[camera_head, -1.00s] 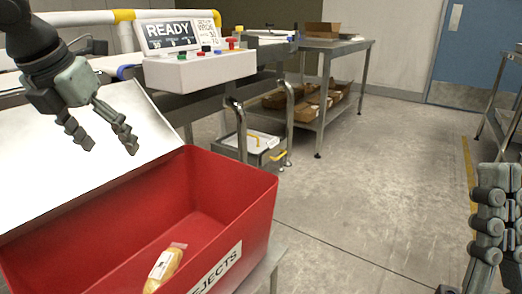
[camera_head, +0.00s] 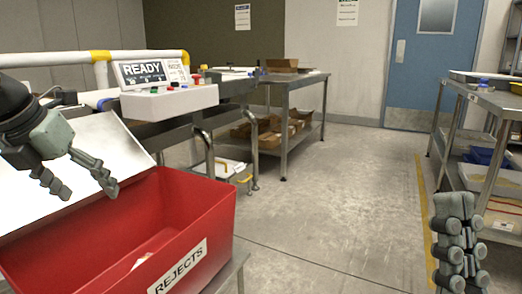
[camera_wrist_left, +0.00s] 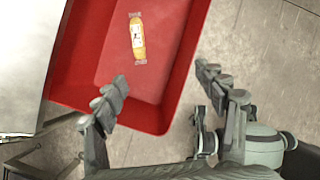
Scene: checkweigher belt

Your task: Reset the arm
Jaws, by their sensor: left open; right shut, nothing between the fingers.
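My left gripper (camera_head: 88,188) is open and empty above the left part of the red rejects bin in the head view. Its spread fingers (camera_wrist_left: 162,84) also show in the left wrist view, with the bin below them. My right gripper (camera_head: 458,245) is shut and empty at the lower right of the head view, over the floor. A yellow wrapped item (camera_wrist_left: 138,38) lies on the floor of the red bin (camera_wrist_left: 170,65). In the head view only a small part of the item (camera_head: 141,261) shows over the bin's front wall.
The bin (camera_head: 215,218), marked REJECTS, stands beside a white sloping panel (camera_head: 95,150). A control box (camera_head: 170,101) with a READY screen is behind. Steel tables stand at the back (camera_head: 290,82) and right (camera_head: 490,98). The middle floor is clear.

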